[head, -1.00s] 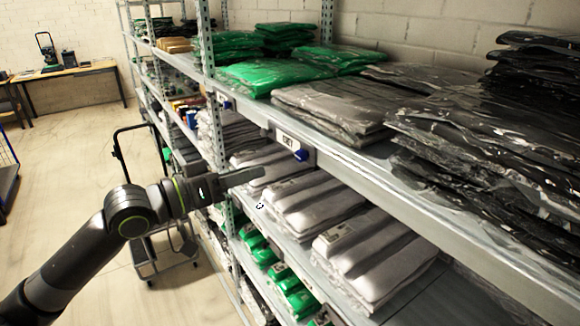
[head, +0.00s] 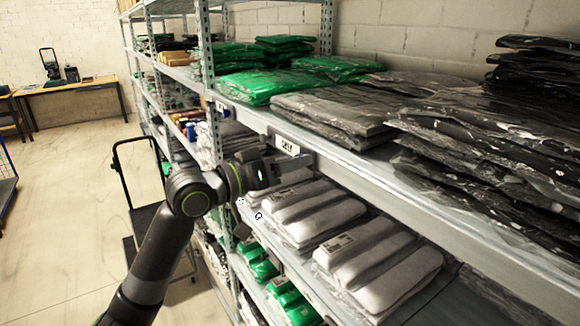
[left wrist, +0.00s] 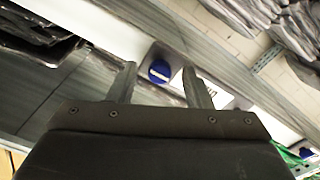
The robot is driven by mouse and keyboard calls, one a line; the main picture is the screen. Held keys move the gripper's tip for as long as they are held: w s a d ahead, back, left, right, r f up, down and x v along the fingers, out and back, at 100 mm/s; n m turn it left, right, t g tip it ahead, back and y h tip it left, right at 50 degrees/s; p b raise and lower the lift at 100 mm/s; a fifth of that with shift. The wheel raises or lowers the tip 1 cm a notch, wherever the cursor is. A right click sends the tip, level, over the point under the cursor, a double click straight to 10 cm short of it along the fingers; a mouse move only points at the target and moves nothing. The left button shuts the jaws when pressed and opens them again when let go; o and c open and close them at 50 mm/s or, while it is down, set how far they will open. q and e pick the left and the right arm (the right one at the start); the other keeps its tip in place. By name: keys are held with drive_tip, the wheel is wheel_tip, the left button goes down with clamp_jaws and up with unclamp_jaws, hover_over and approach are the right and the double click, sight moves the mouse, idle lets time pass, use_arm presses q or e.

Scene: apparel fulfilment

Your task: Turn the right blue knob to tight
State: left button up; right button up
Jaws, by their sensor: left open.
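The blue knob (left wrist: 160,72) is round with a white bar across its face, slightly tilted in the left wrist view. It sits on a grey plate on the shelf's front edge, beside a white label (head: 287,146). My left gripper (left wrist: 158,68) is open, with one finger on each side of the knob in that view. I cannot tell whether the fingers touch it. In the head view my left gripper (head: 302,161) is at the shelf edge just below the label and hides the knob. My right gripper is not in view.
Bagged grey garments (head: 330,115) and green ones (head: 262,84) lie on the shelf above. Stacks of pale garments (head: 305,215) lie below the gripper. A perforated shelf post (head: 208,70) stands to the left. A black cart (head: 150,215) is on the floor behind my arm.

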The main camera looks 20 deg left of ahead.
use_arm(q)
clamp_jaws()
idle(0.3)
drive_tip(key=shift+m+b, duration=5.5)
drive_tip(key=shift+m, duration=3.5)
